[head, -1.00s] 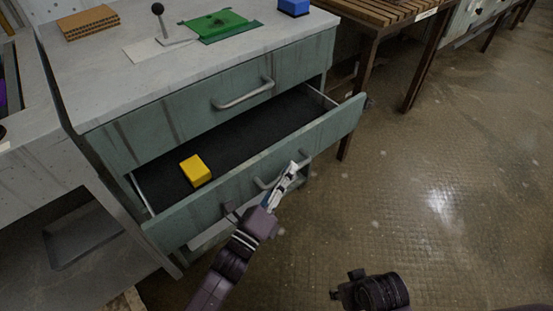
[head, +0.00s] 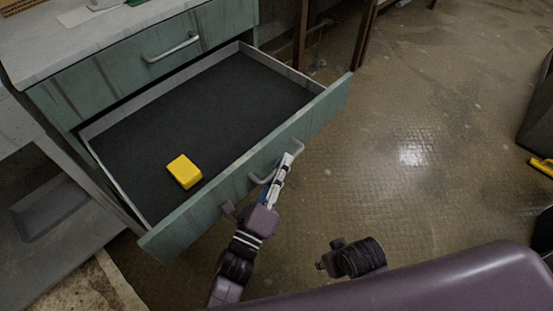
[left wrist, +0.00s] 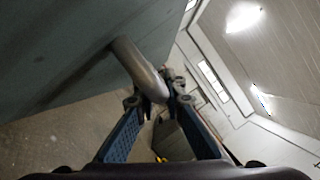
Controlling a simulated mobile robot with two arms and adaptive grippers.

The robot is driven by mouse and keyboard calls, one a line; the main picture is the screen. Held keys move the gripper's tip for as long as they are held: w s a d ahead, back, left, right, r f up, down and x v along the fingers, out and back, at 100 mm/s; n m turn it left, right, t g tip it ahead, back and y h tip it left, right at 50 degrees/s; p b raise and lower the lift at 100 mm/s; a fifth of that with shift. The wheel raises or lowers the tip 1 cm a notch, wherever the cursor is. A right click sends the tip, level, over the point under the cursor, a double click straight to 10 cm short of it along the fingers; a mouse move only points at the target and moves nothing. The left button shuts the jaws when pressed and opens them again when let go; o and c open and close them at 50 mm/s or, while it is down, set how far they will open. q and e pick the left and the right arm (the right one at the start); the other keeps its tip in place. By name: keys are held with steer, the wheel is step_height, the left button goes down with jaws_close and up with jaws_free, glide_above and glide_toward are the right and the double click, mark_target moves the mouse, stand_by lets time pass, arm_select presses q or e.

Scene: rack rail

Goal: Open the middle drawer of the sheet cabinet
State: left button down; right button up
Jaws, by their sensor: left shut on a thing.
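The sheet cabinet (head: 95,88) is grey-green with a pale top. Its drawer below the top one, the middle drawer (head: 185,226), stands far out, showing a dark, wide floor. A yellow block (head: 184,171) lies inside. My left gripper (head: 285,165) is shut on this drawer's bar handle (head: 262,178), outside the front panel. In the left wrist view the handle (left wrist: 138,68) runs between the blue-padded fingers of the left gripper (left wrist: 158,100). My right wrist (head: 355,258) shows at lower centre, but its fingers are hidden.
The top drawer (head: 120,68) is shut, with its own handle (head: 171,47). The floor (head: 430,130) to the right is open. A dark object with a yellow part (head: 541,166) is at the right edge.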

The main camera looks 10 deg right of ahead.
arm_select(q)
steer(key=shift+s+d, duration=0.35)
steer(key=shift+s, duration=0.2)
steer(key=c, duration=2)
jaws_free()
steer(key=v, duration=1.2)
